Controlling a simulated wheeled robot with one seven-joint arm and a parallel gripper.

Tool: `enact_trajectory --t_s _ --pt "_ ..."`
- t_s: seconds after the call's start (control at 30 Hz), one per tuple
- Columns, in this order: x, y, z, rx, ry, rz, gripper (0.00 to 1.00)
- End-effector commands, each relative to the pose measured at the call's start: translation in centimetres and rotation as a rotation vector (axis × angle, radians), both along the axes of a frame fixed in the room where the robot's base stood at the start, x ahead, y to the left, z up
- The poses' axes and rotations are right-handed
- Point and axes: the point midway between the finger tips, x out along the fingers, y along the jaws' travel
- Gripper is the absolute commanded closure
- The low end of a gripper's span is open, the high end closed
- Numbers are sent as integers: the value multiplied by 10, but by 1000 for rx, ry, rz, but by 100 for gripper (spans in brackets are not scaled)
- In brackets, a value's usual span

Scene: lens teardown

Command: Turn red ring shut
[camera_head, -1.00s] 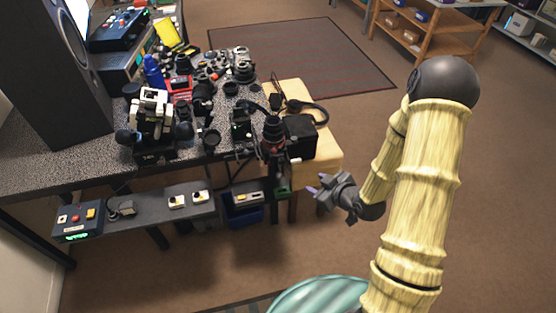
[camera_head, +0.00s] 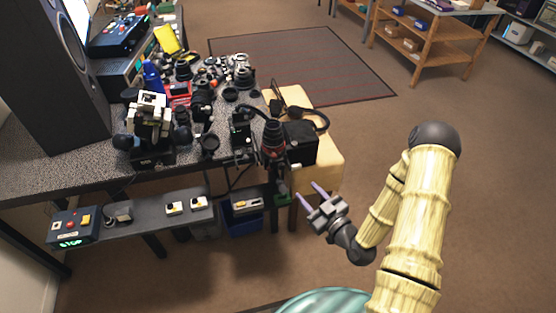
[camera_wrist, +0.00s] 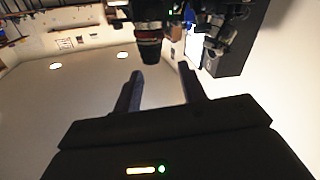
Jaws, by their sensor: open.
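A dark lens (camera_head: 273,138) with a red ring (camera_head: 273,150) stands at the right front end of the workbench, held at a dark stand. In the wrist view the lens (camera_wrist: 148,14) points down from the top edge, and its red ring (camera_wrist: 149,37) shows near the lower end. My gripper (camera_head: 309,192) is open and empty, with its two purple fingers spread, below and to the right of the lens. In the wrist view the fingertips (camera_wrist: 161,70) lie below the lens, apart from it. Whether the ring is turned shut cannot be told.
The workbench (camera_head: 60,170) is crowded with lenses and tools. A black box (camera_head: 301,142) and headphones (camera_head: 318,113) sit right of the lens on a yellow stand (camera_head: 329,166). A low shelf (camera_head: 150,220) holds small devices.

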Motion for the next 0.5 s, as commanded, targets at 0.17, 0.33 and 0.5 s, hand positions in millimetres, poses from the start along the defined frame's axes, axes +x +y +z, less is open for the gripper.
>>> enact_trajectory --t_s 0.17,0.33,0.5 --pt "21 16 2 1 -3 2 59" --pt "45 33 2 0 -2 2 59" --pt "70 50 2 -1 -3 1 59"
